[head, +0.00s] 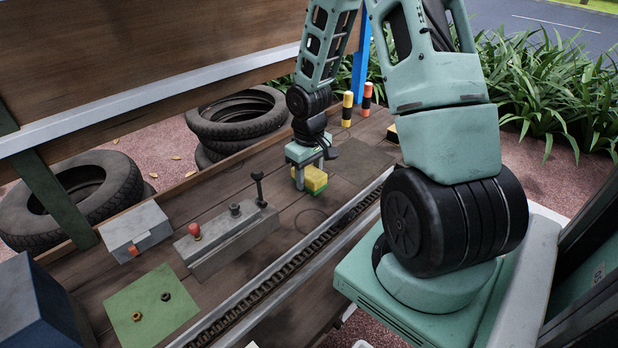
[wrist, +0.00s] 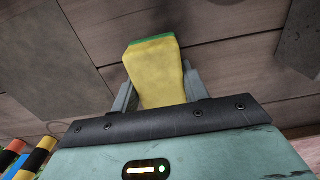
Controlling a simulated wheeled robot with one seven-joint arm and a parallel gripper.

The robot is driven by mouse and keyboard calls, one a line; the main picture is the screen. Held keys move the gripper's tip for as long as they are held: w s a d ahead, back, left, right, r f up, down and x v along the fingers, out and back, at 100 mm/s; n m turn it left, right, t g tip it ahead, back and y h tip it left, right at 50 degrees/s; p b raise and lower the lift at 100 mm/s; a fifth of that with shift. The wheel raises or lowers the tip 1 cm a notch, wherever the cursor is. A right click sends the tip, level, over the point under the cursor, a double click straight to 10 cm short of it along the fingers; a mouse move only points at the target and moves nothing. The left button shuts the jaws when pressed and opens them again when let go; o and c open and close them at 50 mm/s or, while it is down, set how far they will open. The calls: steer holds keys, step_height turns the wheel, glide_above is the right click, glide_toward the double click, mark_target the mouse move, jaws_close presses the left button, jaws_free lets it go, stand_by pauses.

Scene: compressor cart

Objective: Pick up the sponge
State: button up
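The sponge (head: 315,179) is a yellow block with a green layer on its underside. It is at the wooden deck of the cart, below my gripper (head: 307,176). In the wrist view the sponge (wrist: 154,72) sits between the two grey fingers of my gripper (wrist: 158,88), with its green edge at the far end. The fingers lie close along both sides of it. I cannot tell whether they press on it. One finger hides part of the sponge in the head view. Whether the sponge touches the deck is unclear.
A grey block with a red knob (head: 195,231) and a black lever (head: 258,188) stands left of the sponge. A grey box (head: 136,231) and a green mat (head: 152,318) with two nuts lie further left. Striped posts (head: 347,108) stand behind. A dark flat patch (head: 360,160) lies right.

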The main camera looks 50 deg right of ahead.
mark_target(309, 171)
steer(key=shift+r, duration=0.1)
steer(key=shift+c, duration=0.4)
step_height(309, 171, up, 10)
steer(key=shift+f+p, duration=0.1)
steer(key=shift+p, duration=0.7)
steer(key=shift+o, duration=0.9)
steer(key=shift+c, duration=0.4)
